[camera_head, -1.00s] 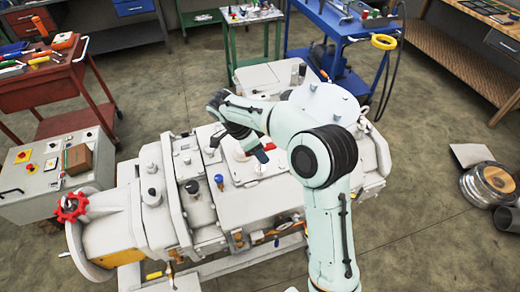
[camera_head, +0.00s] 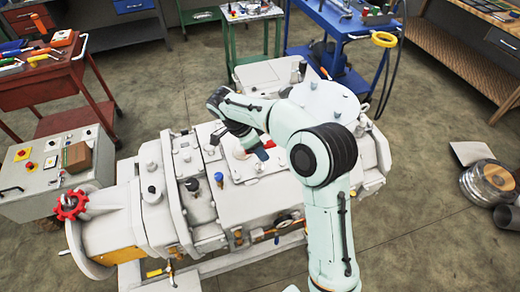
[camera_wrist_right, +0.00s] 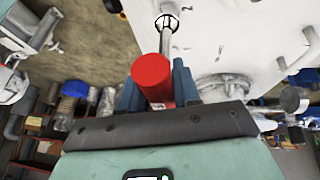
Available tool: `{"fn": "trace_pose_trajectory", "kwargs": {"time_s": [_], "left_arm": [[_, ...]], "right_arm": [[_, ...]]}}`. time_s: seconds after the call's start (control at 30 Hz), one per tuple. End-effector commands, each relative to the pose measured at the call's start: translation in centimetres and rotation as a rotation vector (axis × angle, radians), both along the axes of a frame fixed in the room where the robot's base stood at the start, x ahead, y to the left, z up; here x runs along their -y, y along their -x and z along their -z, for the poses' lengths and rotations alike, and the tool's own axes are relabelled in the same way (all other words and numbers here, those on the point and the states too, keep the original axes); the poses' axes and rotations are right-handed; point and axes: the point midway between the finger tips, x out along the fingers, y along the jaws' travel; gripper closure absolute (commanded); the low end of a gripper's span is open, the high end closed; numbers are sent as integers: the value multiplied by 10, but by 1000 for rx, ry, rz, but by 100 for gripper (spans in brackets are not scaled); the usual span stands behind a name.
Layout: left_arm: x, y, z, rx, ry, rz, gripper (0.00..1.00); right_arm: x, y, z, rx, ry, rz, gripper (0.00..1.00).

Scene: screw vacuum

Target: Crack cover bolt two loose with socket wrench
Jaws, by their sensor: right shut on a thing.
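My right gripper (camera_head: 261,155) is above the top of the white vacuum pump (camera_head: 255,203), partly hidden by my own arm. In the right wrist view its blue fingers (camera_wrist_right: 156,84) are shut on the red handle of the socket wrench (camera_wrist_right: 152,70). The wrench's metal shaft runs away from the handle to a dark, ring-like end (camera_wrist_right: 167,22) at the pale pump surface. Whether that end sits around a bolt cannot be told. Several bolts show on the pump; which is cover bolt two is unclear. My left gripper is not in view.
A red tool cart (camera_head: 80,75) stands at the upper left, above a grey control box (camera_head: 42,178). A green table (camera_head: 247,20) and a blue cart (camera_head: 340,30) stand behind the pump. Metal drums (camera_head: 487,182) lie at the right.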

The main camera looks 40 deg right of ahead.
Motion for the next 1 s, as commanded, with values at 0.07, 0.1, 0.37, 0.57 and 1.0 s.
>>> {"fn": "trace_pose_trajectory", "kwargs": {"time_s": [0.07, 0.1, 0.37, 0.57, 1.0], "left_arm": [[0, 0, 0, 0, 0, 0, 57], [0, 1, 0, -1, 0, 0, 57], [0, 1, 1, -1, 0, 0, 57], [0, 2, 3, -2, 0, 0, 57], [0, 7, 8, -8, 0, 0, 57]], "right_arm": [[0, 0, -1, 1, 0, 0, 100], [-1, -1, 0, 1, 0, -2, 100], [-1, -1, 0, 1, 0, 0, 100], [0, 0, 3, 0, 0, 0, 100], [-1, -1, 12, 1, 0, 0, 100]]}}
